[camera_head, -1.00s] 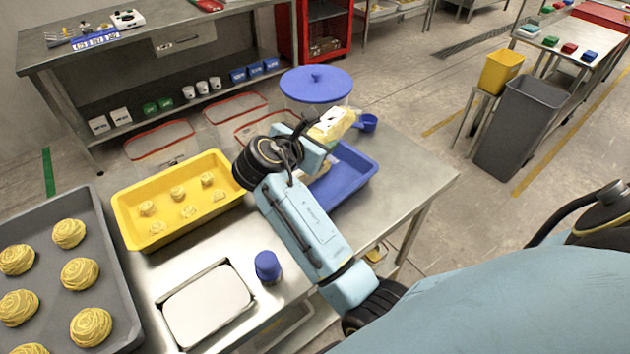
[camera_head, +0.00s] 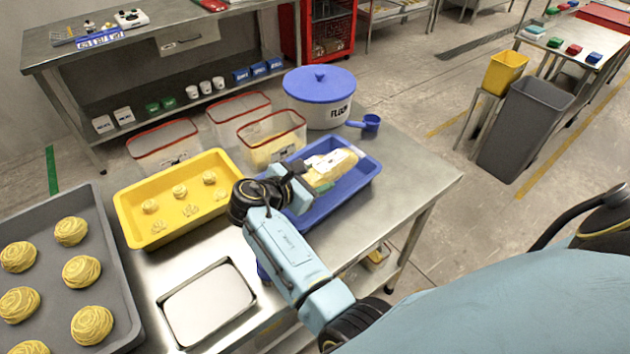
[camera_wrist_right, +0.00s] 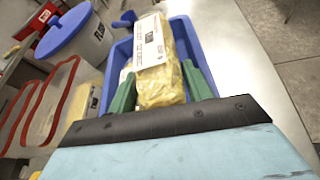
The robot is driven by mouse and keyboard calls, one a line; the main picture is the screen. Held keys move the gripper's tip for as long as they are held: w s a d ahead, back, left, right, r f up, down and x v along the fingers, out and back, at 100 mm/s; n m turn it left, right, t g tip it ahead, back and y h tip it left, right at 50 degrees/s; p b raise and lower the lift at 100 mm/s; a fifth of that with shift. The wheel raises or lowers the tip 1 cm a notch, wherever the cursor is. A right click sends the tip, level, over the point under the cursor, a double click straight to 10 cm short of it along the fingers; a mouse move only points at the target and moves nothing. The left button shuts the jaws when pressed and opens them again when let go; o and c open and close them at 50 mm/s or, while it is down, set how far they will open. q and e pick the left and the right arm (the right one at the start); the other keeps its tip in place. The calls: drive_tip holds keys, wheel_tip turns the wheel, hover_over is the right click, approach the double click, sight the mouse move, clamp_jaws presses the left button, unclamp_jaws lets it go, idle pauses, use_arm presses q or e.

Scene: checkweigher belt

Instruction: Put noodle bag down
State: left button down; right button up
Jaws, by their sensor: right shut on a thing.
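The noodle bag (camera_head: 328,168) is a clear pack of yellow noodles with a white label. My right gripper (camera_head: 304,178) is shut on one end of it, and the bag is at the blue tray (camera_head: 368,172), within its outline. In the right wrist view the bag (camera_wrist_right: 160,85) lies between the two green fingers of the gripper (camera_wrist_right: 160,92), with the tray's rim (camera_wrist_right: 190,30) around it. I cannot tell whether the bag touches the tray floor. A second pack seems to lie partly hidden beneath or beside it. My left gripper is not in view.
A yellow tray (camera_head: 125,205) with noodle nests stands left of the blue tray. Behind are red-rimmed clear bins (camera_head: 272,140), a flour tub (camera_head: 320,98) and a blue scoop (camera_head: 371,123). A metal pan (camera_head: 208,302) is in front. The table's right side (camera_head: 415,180) is clear.

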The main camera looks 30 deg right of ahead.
drive_tip(key=shift+f, duration=0.35)
drive_tip(key=shift+f, duration=0.4)
drive_tip(key=o, duration=1.1)
drive_tip(key=shift+o, duration=0.2)
drive_tip(key=shift+r, duration=0.55)
drive_tip(key=p+v, duration=0.4)
drive_tip(key=v, duration=0.2)
drive_tip(key=shift+a+r, duration=0.1)
drive_tip(key=shift+r, duration=0.15)
drive_tip(key=shift+s+a, duration=0.2)
drive_tip(key=shift+a, duration=0.4)
